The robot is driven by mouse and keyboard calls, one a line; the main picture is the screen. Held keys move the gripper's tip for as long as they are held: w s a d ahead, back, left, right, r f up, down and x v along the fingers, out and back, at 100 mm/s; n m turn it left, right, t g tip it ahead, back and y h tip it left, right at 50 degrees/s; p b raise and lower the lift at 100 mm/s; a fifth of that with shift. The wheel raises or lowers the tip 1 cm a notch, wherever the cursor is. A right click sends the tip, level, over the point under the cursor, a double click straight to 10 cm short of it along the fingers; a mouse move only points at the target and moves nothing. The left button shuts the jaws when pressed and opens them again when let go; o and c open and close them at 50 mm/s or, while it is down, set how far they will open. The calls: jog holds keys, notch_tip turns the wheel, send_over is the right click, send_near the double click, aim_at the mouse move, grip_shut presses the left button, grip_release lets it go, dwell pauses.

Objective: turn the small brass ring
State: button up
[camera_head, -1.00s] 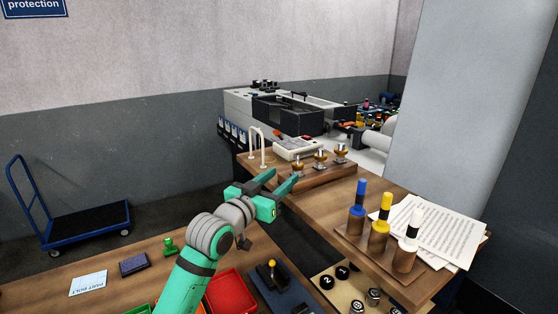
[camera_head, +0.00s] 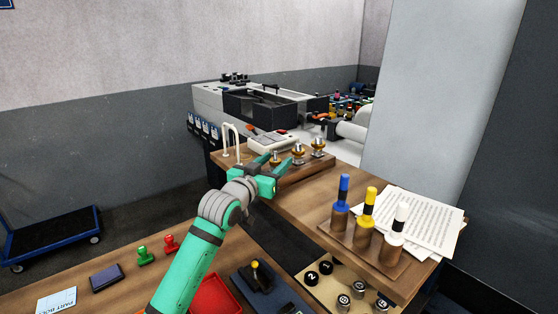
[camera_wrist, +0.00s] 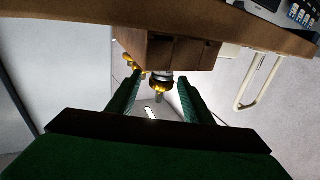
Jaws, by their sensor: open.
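Several brass pieces stand in a row on a wooden block (camera_head: 305,174) on the far bench: one at the right (camera_head: 318,147), one in the middle (camera_head: 298,154), and the leftmost (camera_head: 275,159), closest to my gripper (camera_head: 271,166). My gripper is open at the block's left end. In the wrist view a brass ring (camera_wrist: 161,84) with a silvery part lies between the two fingers (camera_wrist: 160,92), with a visible gap to each. Other brass parts show beyond the left finger there. I cannot tell from size which is the small ring.
A pale device (camera_head: 268,141) sits behind. Blue, yellow and white-topped pegs (camera_head: 368,205) stand nearer on the right, beside papers (camera_head: 420,222). A red tray (camera_head: 212,296) lies below my arm.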

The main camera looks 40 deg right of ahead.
jog(key=shift+w+d, duration=0.15)
jog(key=shift+d, duration=0.3)
jog(key=shift+a, duration=0.1)
jog(key=shift+w, duration=0.1)
jog(key=c, duration=1.1)
